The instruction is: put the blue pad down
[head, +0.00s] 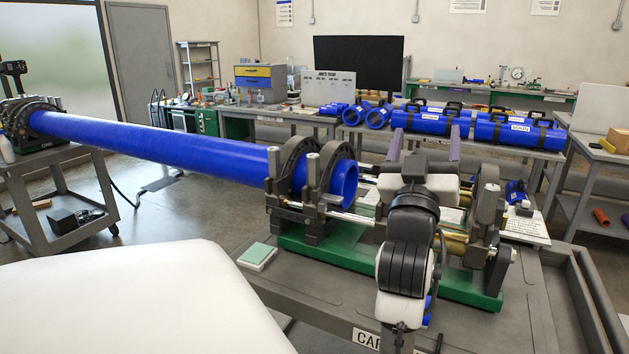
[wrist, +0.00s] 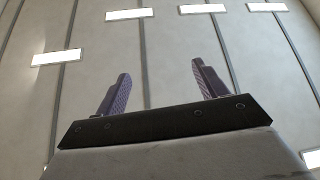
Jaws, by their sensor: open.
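My gripper (head: 426,143) is raised above the fusion machine, its two purple-grey fingers pointing up and standing apart. In the wrist view the gripper (wrist: 160,72) is open, with nothing between the fingers and only the ceiling beyond. A small blue piece (head: 429,310) shows low on the cart top, mostly hidden behind my arm; I cannot tell for sure whether it is the blue pad. A pale green-topped pad with a white base (head: 257,256) lies flat on the cart, left of the machine.
The fusion machine (head: 330,252) on its green base holds a long blue pipe (head: 160,140) in its clamps. The cart top (head: 330,300) is bare in front of the machine's left part. A bench behind holds blue pipe pieces and black-strapped blue bundles (head: 432,120).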

